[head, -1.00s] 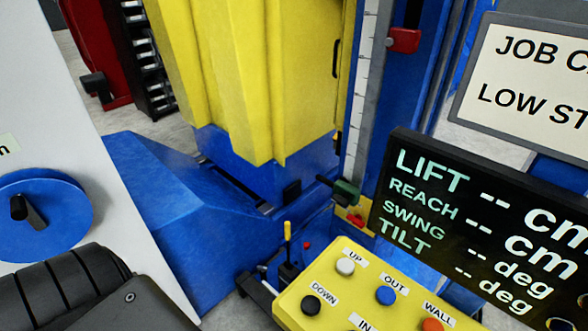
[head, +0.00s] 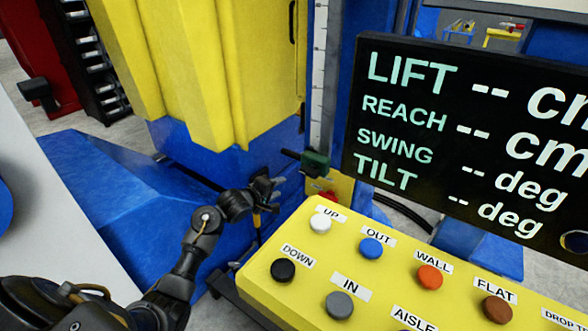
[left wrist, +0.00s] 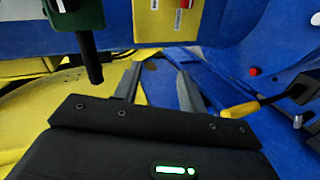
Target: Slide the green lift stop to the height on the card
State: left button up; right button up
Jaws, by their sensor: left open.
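The green lift stop (head: 316,162) sits low on the column, beside the white scale strip (head: 319,80), with a black handle (head: 290,154) sticking out to the left. In the left wrist view, the green stop (left wrist: 72,14) is at the upper left, its black handle (left wrist: 90,60) hanging downward in the picture. My left gripper (head: 268,190) is just below and left of the stop. In the left wrist view my left gripper (left wrist: 160,85) is open and empty, and the handle lies left of its fingers, apart from them. The card and my right gripper are not in view.
The yellow button panel (head: 262,254) lies right of my left forearm, with the black readout (head: 440,130) above it. A yellow-tipped lever (left wrist: 240,110) stands close to my right finger in the left wrist view. A yellow plate (left wrist: 157,22) is behind.

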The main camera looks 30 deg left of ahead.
pick_arm(q)
jog(key=n+t, duration=0.2)
send_near(289, 155)
jog(key=x, duration=0.2)
jog(key=b+x, duration=0.2)
jog(key=x, duration=0.7)
jog(key=shift+w, duration=0.15)
jog(key=shift+b+x, duration=0.3)
jog(key=shift+x, duration=0.5)
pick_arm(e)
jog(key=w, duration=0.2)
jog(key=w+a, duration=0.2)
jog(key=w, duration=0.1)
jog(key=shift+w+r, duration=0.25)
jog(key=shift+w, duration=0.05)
pick_arm(q)
grip_shut()
